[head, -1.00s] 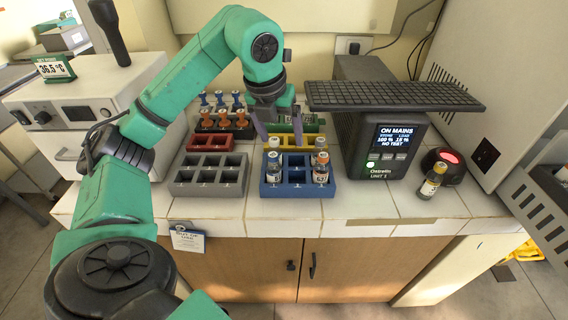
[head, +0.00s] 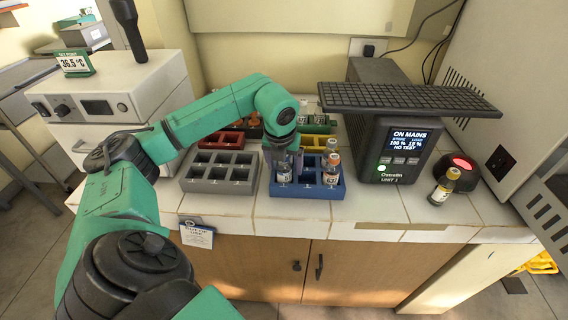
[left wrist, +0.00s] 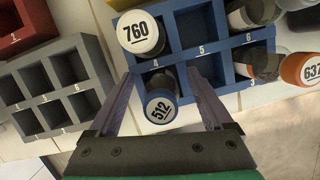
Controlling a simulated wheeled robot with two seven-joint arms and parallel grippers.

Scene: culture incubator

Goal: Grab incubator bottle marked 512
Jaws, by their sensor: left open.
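The bottle marked 512 (left wrist: 161,108) has a white-topped cap and stands in the front-left slot of the blue rack (left wrist: 190,90). My left gripper (left wrist: 176,82) is open, with one finger on each side of this bottle, in the left wrist view. In the head view my left gripper (head: 283,152) is pointed down at the blue rack (head: 300,190), and bottle 512 (head: 284,176) shows below it. A white-capped bottle marked 760 (left wrist: 141,35) stands in the slot behind. My right gripper is not in view.
An orange-capped bottle marked 637 (head: 331,172) stands front right in the blue rack. A grey rack (head: 220,172) with empty slots is to its left. A black power unit (head: 392,150) with a keyboard on top stands right. A yellow-capped bottle (head: 444,187) stands near a red-lit device (head: 464,170).

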